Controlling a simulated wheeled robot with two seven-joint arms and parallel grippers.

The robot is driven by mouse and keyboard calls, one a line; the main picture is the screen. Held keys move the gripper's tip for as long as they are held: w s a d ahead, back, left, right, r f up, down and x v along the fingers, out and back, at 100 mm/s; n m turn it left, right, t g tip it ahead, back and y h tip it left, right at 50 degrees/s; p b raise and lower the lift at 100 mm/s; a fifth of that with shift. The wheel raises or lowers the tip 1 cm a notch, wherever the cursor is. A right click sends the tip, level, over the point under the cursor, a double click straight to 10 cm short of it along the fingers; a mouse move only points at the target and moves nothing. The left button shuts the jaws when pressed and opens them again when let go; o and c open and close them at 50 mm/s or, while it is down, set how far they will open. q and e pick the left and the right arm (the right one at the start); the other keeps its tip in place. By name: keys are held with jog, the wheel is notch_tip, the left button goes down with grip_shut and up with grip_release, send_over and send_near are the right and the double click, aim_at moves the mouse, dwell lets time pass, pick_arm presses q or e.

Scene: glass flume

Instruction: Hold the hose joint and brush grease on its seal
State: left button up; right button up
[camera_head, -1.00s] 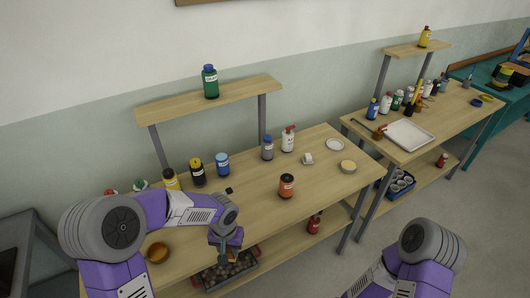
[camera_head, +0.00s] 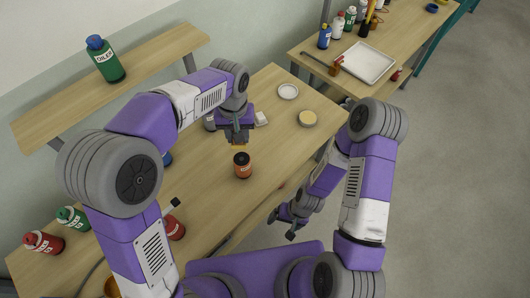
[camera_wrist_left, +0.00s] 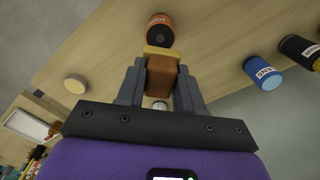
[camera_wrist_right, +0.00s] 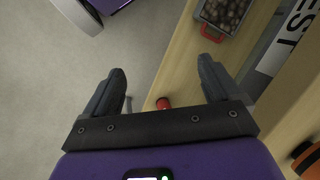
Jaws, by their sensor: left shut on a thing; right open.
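My left gripper (camera_head: 238,140) is shut on a brown block-like handle with a pale yellow end, seemingly the brush; the handle (camera_wrist_left: 162,76) shows between the fingers in the left wrist view. The yellow end points at an orange pot (camera_head: 242,166) on the bench, which also shows in the left wrist view (camera_wrist_left: 160,28). I cannot tell whether they touch. My right gripper (camera_head: 283,223) is open and empty, off the bench's front edge; its spread fingers show in the right wrist view (camera_wrist_right: 163,80). I cannot make out the hose joint with certainty.
A round yellow-topped tin (camera_head: 308,118) and a white dish (camera_head: 288,91) stand on the bench (camera_head: 283,150). A green bottle (camera_head: 105,60) is on the shelf. Red and green bottles stand at left. A second bench holds a white tray (camera_head: 368,62). The floor at right is clear.

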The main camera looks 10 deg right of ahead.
notch_tip(320, 180, up, 3)
jog(key=s+d+m+g, duration=0.1)
jog(key=d+m, duration=0.1)
jog(key=m, duration=0.1)
jog(key=m+t+y, duration=0.7)
jog(key=m+y, duration=0.1)
jog(key=m, duration=0.8)
send_near(244, 170)
jog(key=f, duration=0.1)
jog(key=w+d+f, duration=0.1)
jog(key=f, duration=0.3)
jog(key=shift+w+d, duration=0.2)
jog(key=shift+d, duration=0.1)
jog(key=shift+w+a+m+t+y, duration=0.1)
jog(key=shift+w+m+t+y, duration=0.1)
jog(key=shift+m+t+y, duration=0.1)
jog(key=x, duration=1.1)
jog(key=shift+w+a+f, duration=0.15)
jog(key=shift+a+f, duration=0.05)
jog(key=shift+a, duration=0.05)
jog(key=c, duration=1.1)
